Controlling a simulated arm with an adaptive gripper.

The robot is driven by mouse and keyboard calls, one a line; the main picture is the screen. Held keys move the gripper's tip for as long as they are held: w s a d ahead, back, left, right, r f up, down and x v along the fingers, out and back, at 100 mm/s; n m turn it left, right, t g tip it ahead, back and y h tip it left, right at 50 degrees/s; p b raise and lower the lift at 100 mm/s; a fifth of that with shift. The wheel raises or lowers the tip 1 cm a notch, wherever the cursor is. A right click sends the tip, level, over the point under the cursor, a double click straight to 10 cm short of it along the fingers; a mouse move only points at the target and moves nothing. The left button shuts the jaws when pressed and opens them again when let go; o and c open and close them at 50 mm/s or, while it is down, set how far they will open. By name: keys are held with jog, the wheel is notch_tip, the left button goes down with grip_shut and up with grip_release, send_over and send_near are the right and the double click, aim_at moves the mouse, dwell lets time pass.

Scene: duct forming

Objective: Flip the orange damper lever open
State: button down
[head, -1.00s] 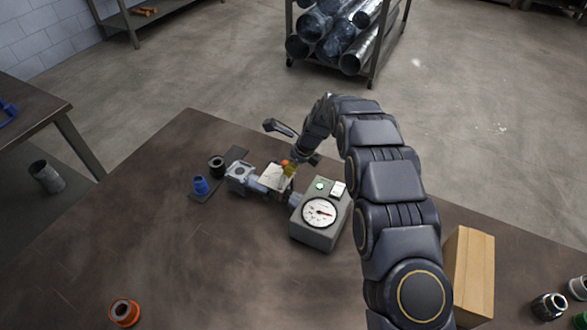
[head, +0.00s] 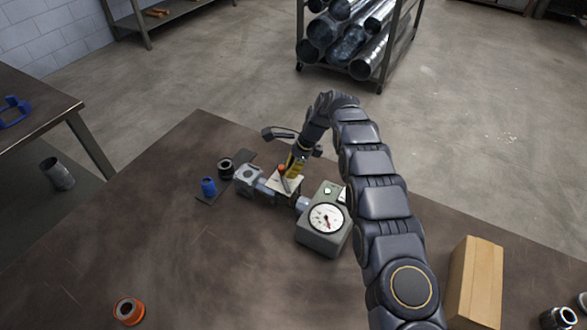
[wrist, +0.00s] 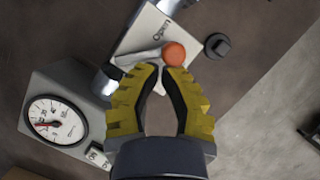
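The damper lever is a thin silver arm (wrist: 143,57) with an orange ball knob (wrist: 174,54). It is mounted over a pale labelled plate (wrist: 150,29) on the duct fitting. In the head view the orange knob (head: 281,168) stands above the plate (head: 287,183), at the upper end of the lever. My gripper (wrist: 161,69) has yellow ribbed fingers with dark pads. Its tips are drawn nearly together, with a narrow bowed gap and nothing between them. The knob is just past the tips; I cannot tell whether they touch. The gripper also shows in the head view (head: 294,169).
A grey gauge box (head: 323,235) with a round dial stands right of the plate. A blue cup (head: 208,187) and a black ring (head: 225,165) lie left of the fitting.

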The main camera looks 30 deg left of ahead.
jog(key=shift+a+n, duration=0.25)
jog(key=shift+n, duration=0.45)
jog(key=shift+s+a+n+g+h, duration=0.2)
jog(key=shift+n+g+h, duration=0.1)
jog(key=shift+n, duration=0.2)
jog(key=shift+s+a, duration=0.35)
jog(key=shift+a, duration=0.1)
dwell(0.9)
jog(key=shift+d+r, duration=0.1)
jog(key=shift+d, duration=0.05)
dwell(1.1)
jog(key=shift+s+d, duration=0.5)
jog(key=shift+d, duration=0.05)
jog(key=v, duration=1.2)
